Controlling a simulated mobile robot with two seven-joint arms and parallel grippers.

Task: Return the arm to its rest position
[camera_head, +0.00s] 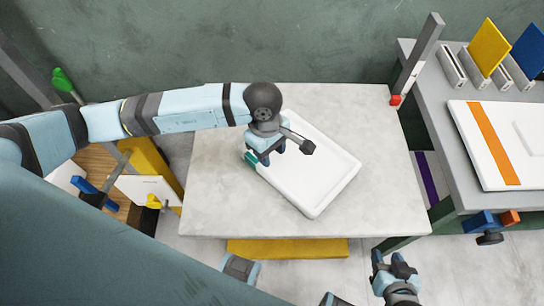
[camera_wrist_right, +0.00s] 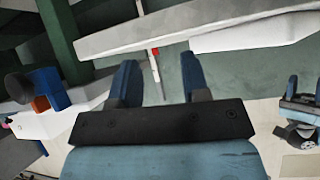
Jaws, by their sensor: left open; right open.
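My left arm reaches in from the left over the pale stone-topped table (camera_head: 215,205). My left gripper (camera_head: 264,157) points down at the upper left end of a shallow white tray (camera_head: 315,180) that lies at a slant on the table. The left jaws are open; a teal patch (camera_head: 249,159) shows beside them at the tray's edge, and I cannot tell whether they touch the tray. My right gripper (camera_head: 389,259) is low, off the table's front right corner. In the right wrist view its jaws (camera_wrist_right: 160,82) are open with nothing between them.
A grey bench (camera_head: 435,95) at the right holds a white tray with an orange stripe (camera_head: 490,140), plus yellow (camera_head: 488,47) and blue (camera_head: 529,50) panels in holders. A post with a red tip (camera_head: 396,99) stands between bench and table. The table's left part is clear.

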